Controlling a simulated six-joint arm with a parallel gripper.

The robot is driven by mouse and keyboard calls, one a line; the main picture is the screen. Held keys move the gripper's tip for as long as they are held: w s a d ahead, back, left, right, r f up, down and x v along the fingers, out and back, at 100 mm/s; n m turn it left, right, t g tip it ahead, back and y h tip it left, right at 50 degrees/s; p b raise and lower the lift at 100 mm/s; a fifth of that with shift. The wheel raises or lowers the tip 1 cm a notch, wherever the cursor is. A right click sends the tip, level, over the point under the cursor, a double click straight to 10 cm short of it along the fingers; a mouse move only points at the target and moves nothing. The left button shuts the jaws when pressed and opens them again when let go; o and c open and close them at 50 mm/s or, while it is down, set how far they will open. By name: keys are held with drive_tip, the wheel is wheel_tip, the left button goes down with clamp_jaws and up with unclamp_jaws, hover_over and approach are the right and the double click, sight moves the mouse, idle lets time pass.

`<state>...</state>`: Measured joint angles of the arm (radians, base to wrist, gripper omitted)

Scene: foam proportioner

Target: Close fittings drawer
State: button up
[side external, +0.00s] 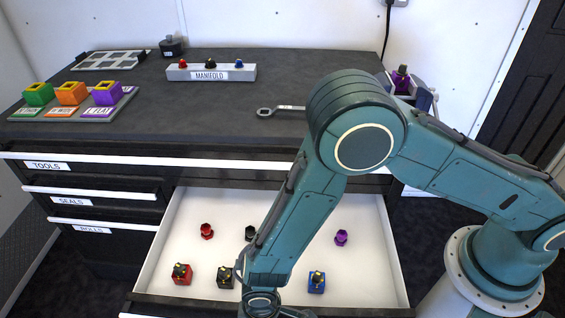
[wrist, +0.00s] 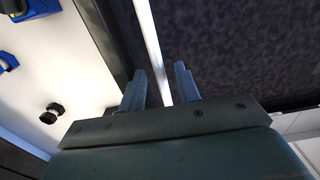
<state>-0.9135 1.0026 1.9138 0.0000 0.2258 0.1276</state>
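The fittings drawer (side external: 178,240) is pulled out of the cabinet, with its white inside showing. Its dark front edge and white handle bar (wrist: 150,50) run through the wrist view. My gripper (wrist: 159,72) is open, one finger on each side of the bar, with a gap visible beside it; I cannot tell whether either finger touches it. In the side external view, my wrist is at the drawer's front, and the fingers are out of sight below the picture. The drawer's label is not visible.
Several fittings lie in the drawer, including a red one (side external: 182,273), a blue one (side external: 317,282) and a purple one (side external: 341,237). Drawers labelled tools, seals (side external: 90,194) and rolls are shut at left. A manifold (side external: 211,72) and wrench (side external: 280,111) are on the worktop.

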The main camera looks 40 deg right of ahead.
clamp_jaws()
idle(0.3)
drive_tip(key=w+d, duration=1.9)
drive_tip(key=shift+w+d, duration=0.2)
unclamp_jaws()
drive_tip(key=shift+r, duration=0.1)
